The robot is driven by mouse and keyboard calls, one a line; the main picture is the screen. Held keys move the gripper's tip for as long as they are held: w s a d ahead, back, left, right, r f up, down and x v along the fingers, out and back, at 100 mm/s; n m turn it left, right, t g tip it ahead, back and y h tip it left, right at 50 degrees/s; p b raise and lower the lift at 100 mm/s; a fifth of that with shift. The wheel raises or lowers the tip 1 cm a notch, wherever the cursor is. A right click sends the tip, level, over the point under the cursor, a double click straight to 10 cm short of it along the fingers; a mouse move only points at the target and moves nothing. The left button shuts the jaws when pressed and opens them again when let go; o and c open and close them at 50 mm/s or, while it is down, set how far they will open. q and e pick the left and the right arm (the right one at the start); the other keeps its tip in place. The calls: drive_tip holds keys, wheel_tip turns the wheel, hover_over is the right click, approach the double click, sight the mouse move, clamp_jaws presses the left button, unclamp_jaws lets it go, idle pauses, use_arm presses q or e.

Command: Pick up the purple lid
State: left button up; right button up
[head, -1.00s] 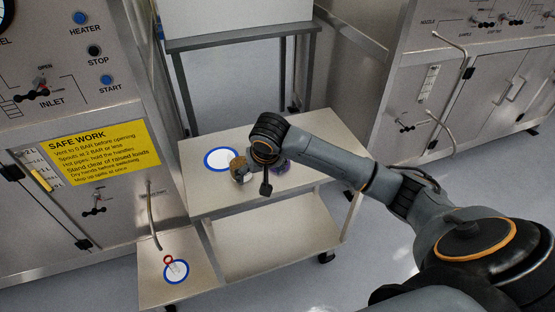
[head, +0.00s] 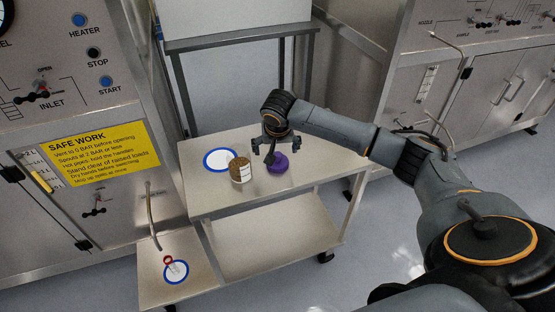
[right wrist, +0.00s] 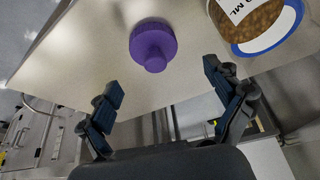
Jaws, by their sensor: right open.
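The purple lid (head: 279,164) lies on the top of the metal cart (head: 318,160), just right of a jar. In the right wrist view the lid (right wrist: 153,44) shows whole, round with a smaller knob facing the camera. My right gripper (head: 265,158) is above the cart top, close to the lid and partly in front of it in the head view. Its two fingers (right wrist: 167,106) are spread apart with nothing between them, and the lid is beyond the fingertips. My left gripper is not in view.
A jar of brown grains (head: 241,171) with a white label stands left of the lid, near my right gripper. A blue-ringed white disc (head: 220,160) lies farther left on the cart. A low side shelf (head: 150,287) holds another blue-ringed disc (head: 176,272). Steel panels flank the cart.

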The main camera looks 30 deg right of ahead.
sight(278, 155)
drive_tip(key=x, duration=0.5)
drive_tip(key=shift+s+d+f+p, duration=0.15)
drive_tip(key=shift+s+d+p, duration=0.05)
drive_tip(key=shift+d+p, duration=0.1)
drive_tip(key=c, duration=0.9)
